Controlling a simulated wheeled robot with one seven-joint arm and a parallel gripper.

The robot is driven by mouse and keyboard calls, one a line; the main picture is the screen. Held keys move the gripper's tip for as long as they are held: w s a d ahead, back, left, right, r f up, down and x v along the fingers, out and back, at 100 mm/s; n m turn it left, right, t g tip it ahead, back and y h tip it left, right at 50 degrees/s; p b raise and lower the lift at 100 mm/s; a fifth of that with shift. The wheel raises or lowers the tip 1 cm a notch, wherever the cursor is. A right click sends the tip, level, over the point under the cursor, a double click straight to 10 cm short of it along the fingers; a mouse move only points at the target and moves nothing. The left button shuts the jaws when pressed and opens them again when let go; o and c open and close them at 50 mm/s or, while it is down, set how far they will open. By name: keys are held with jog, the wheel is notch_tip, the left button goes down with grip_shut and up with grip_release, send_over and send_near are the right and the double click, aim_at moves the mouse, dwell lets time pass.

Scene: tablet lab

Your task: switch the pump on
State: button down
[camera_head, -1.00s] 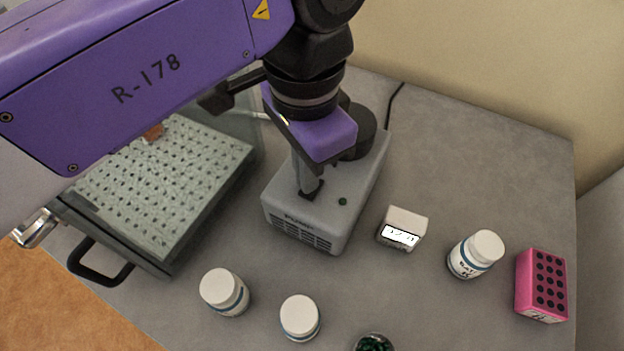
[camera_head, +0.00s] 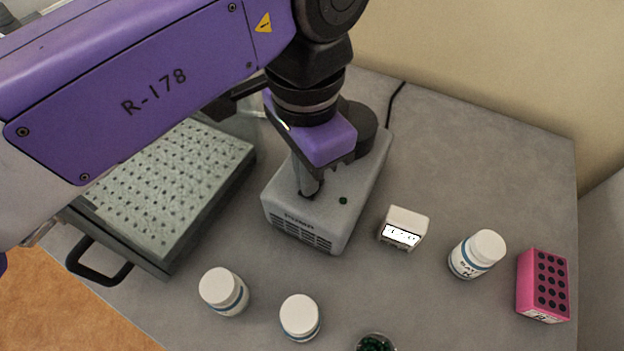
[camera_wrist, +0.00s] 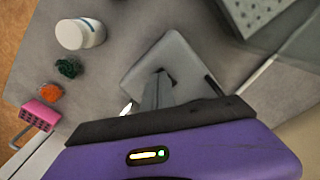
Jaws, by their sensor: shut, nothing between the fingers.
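The pump (camera_head: 318,222) is a grey box with a vent grille and the label "PUMP" on its front, standing on the table. It also shows in the wrist view (camera_wrist: 180,52). A small dark green round spot (camera_head: 343,201) sits on its top, to the right of my fingers. My gripper (camera_head: 308,193) is shut and empty, pointing down onto the pump's top. In the wrist view my gripper (camera_wrist: 158,75) reaches a dark patch on the pump's top. The fingers hide most of that patch, and I cannot tell if they touch it.
A perforated tray (camera_head: 165,185) with a black handle is at the left. White bottles (camera_head: 224,291) (camera_head: 300,317) (camera_head: 477,254) stand in front and right. A small white box with a display (camera_head: 404,228) and a pink rack (camera_head: 543,285) are at the right. A cable runs behind the pump.

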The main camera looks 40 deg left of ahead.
jog(key=shift+f, duration=0.5)
notch_tip(320, 180, up, 7)
jog(key=p, duration=0.7)
jog(key=shift+r, duration=0.1)
dwell(0.8)
